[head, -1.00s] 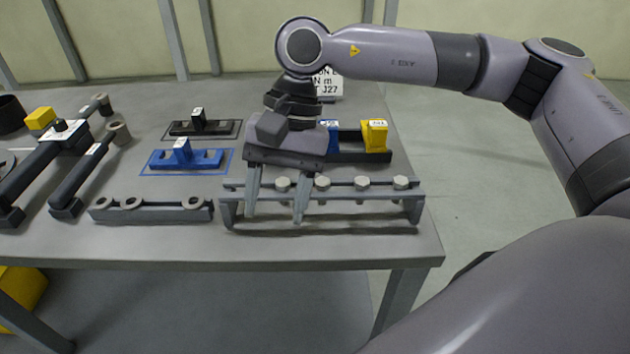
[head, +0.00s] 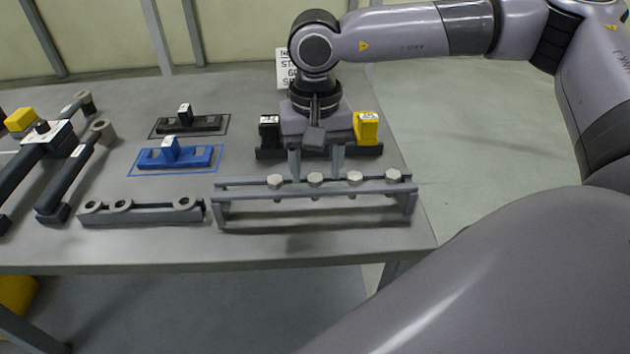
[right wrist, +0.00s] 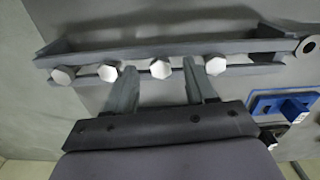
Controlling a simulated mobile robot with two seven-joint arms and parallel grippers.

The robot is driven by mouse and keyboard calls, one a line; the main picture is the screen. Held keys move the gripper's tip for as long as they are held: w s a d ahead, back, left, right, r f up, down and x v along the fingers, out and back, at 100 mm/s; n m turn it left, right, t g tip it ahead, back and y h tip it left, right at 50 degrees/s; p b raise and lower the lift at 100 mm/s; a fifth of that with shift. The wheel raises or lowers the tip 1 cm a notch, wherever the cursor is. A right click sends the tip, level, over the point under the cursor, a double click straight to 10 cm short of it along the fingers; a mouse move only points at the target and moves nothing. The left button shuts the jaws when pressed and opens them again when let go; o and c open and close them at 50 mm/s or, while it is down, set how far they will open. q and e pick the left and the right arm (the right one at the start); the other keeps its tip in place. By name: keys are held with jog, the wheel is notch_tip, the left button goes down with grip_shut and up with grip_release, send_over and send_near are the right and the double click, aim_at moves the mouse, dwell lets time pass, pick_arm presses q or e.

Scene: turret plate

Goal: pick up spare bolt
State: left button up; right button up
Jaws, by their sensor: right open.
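Several bolts with pale hexagonal heads sit in a row in a grey two-rail rack (head: 232,205). My right gripper (head: 315,163) is open and empty, pointing down just behind the rack. In the right wrist view the gripper (right wrist: 161,78) has its fingers on either side of one bolt head (right wrist: 160,69). That bolt is second from the left in the head view (head: 316,179). The fingers do not visibly grip it. Bolt shanks are mostly hidden by the rails. No mark shows which bolt is the spare. My left gripper is out of view.
Behind the rack stands a dark tray with a yellow block (head: 367,128) and a black block (head: 269,131), close to my gripper. A grey bar with rings (head: 145,213) lies left of the rack. Blue (head: 180,157) and black (head: 200,124) fixtures lie behind it.

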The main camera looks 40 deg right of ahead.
jog(key=shift+f, duration=0.35)
jog(key=shift+f+b, duration=0.25)
jog(key=shift+b, duration=0.05)
dwell(0.4)
grip_shut()
